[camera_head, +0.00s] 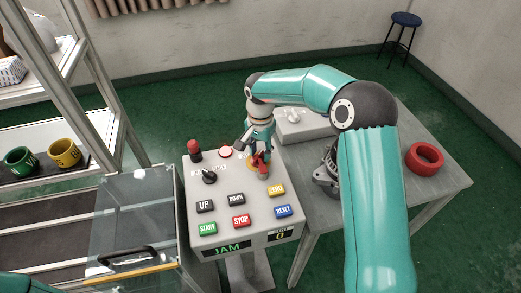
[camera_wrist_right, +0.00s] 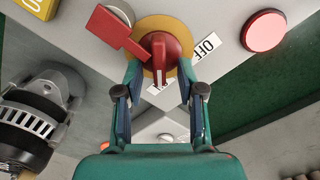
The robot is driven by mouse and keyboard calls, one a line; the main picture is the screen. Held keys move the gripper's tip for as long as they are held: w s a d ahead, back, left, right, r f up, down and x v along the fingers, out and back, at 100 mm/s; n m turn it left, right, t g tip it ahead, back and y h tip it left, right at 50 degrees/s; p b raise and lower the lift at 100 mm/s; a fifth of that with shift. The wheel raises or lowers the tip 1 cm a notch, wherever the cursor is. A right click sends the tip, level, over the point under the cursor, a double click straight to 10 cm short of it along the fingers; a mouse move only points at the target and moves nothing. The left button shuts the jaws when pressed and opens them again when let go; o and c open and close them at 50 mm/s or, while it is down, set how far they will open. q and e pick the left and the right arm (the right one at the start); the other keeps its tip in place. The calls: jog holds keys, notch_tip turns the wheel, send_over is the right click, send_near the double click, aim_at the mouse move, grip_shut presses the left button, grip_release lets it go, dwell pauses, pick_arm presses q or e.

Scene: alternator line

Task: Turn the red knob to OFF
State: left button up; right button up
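The red knob (camera_wrist_right: 158,48) sits on a yellow round plate on the grey control panel (camera_head: 186,203). Its ridge runs nearly upright in the wrist view, and the OFF label (camera_wrist_right: 207,46) lies to its right. A second white label below the knob is partly hidden. My right gripper (camera_wrist_right: 159,72) is open, with one fingertip on each side of the knob's lower end and gaps visible between. In the head view the right gripper (camera_head: 257,150) covers most of the knob. My left gripper is not in view.
A red flag-shaped piece (camera_wrist_right: 107,25) sticks out close beside the knob, near a silver lock. A black selector (camera_head: 209,176), a red-topped post (camera_head: 195,151) and coloured buttons share the panel. An alternator (camera_wrist_right: 35,115) stands on the table beside it. The display reads JAM.

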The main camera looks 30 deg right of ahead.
grip_shut()
jog(key=shift+w+n, duration=0.1)
jog(key=shift+n, duration=0.4)
jog(key=n, duration=0.3)
jog(key=shift+w+a+n+b, duration=0.15)
jog(key=shift+a+n+b, duration=0.05)
jog(key=shift+n+b, duration=0.2)
jog(key=n, duration=0.4)
jog(key=shift+w+a+r, duration=0.1)
jog(key=shift+a, duration=0.1)
jog(key=n, duration=0.5)
jog(key=shift+a, duration=0.25)
jog(key=shift+a+n, duration=0.2)
jog(key=shift+n, duration=1.8)
grip_release()
